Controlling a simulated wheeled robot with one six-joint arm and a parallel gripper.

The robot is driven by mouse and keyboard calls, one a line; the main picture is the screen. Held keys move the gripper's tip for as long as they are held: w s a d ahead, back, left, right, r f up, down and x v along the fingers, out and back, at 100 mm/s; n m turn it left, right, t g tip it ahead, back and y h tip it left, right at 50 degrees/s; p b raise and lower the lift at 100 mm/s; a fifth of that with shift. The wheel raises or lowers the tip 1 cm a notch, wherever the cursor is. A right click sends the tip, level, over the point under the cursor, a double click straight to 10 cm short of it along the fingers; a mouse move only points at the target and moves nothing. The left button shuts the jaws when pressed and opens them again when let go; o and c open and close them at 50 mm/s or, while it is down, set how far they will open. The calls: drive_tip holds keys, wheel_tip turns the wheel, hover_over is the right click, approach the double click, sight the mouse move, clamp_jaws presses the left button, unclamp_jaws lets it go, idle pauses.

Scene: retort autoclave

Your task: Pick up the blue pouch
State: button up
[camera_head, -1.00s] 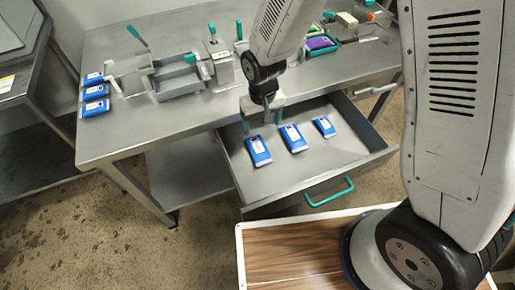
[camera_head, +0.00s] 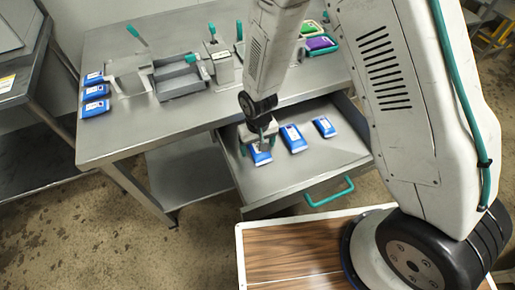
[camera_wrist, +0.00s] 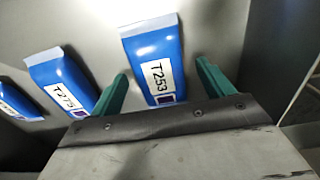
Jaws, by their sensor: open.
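A blue pouch (camera_wrist: 150,45) labelled T253 lies in the open drawer, the leftmost of three there in the head view (camera_head: 260,157). My gripper (camera_wrist: 160,88) is open, with its two green fingers on either side of the near end of this pouch in the wrist view. In the head view my gripper (camera_head: 256,145) is over the same pouch and partly hides it. A second blue pouch (camera_head: 293,138), labelled T275 in the wrist view (camera_wrist: 62,80), lies beside it. A third blue pouch (camera_head: 324,127) lies farther right; its label is hard to read.
The drawer (camera_head: 290,178) stands open with a green handle (camera_head: 330,192) in front. Several blue pouches (camera_head: 96,91) lie at the left end of the steel table (camera_head: 125,130). A grey tray (camera_head: 178,82) and clamp fixtures stand behind. The drawer's front floor is bare.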

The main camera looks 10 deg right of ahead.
drive_tip(key=c, duration=1.1)
drive_tip(key=shift+r, duration=0.1)
